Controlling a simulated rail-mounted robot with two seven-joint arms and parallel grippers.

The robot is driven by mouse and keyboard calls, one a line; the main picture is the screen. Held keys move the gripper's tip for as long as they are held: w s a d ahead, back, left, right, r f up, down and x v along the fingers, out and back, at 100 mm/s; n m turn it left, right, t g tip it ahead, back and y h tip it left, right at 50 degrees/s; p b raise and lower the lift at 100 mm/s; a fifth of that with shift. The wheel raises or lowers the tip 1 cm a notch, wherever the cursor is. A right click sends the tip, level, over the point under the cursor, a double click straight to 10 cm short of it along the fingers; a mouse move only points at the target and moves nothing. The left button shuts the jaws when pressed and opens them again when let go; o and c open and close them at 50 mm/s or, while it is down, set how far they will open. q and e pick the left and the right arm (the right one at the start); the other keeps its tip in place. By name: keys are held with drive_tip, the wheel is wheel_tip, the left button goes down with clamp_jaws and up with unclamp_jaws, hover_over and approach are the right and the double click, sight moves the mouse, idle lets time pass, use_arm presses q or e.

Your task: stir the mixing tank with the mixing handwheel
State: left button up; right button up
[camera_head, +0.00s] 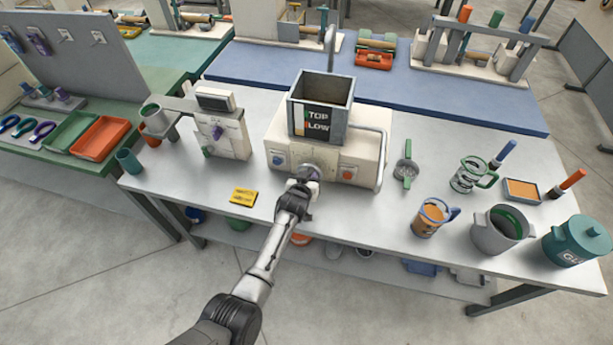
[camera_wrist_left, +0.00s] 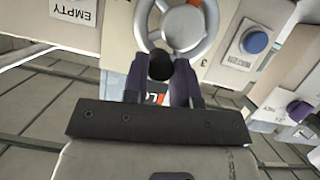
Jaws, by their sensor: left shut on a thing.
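The mixing tank (camera_head: 343,118) is a grey open-topped box with a dark sign on its front, standing on a cream machine body (camera_head: 372,150). The mixing handwheel (camera_head: 308,171) sits low on the front of that body, mostly hidden by my gripper. In the left wrist view the handwheel (camera_wrist_left: 207,40) is a grey spoked ring with a dark knob (camera_wrist_left: 160,62) at its near rim. My left gripper (camera_head: 303,186) is at the wheel. In the wrist view its purple-grey fingers (camera_wrist_left: 160,75) are shut on the knob, one on each side. My right gripper is not in view.
Blue and orange buttons flank the wheel. A yellow card (camera_head: 243,197) lies left of my arm. A cream dispenser (camera_head: 228,135) stands at left. The front table between is clear.

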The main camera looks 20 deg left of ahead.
use_arm(q)
drive_tip(key=shift+d+m, duration=0.15)
drive_tip(key=shift+m, duration=0.15)
idle(0.4)
drive_tip(key=o, duration=0.9)
drive_tip(key=shift+s, duration=0.1)
drive_tip(key=shift+d+p+v, duration=0.15)
drive_tip(key=shift+p+v, duration=0.6)
drive_tip(key=shift+v, duration=2.65)
drive_tip(key=shift+d+p+v, duration=0.1)
drive_tip(key=shift+p+v, duration=0.65)
drive_tip(key=shift+v, duration=2.6)
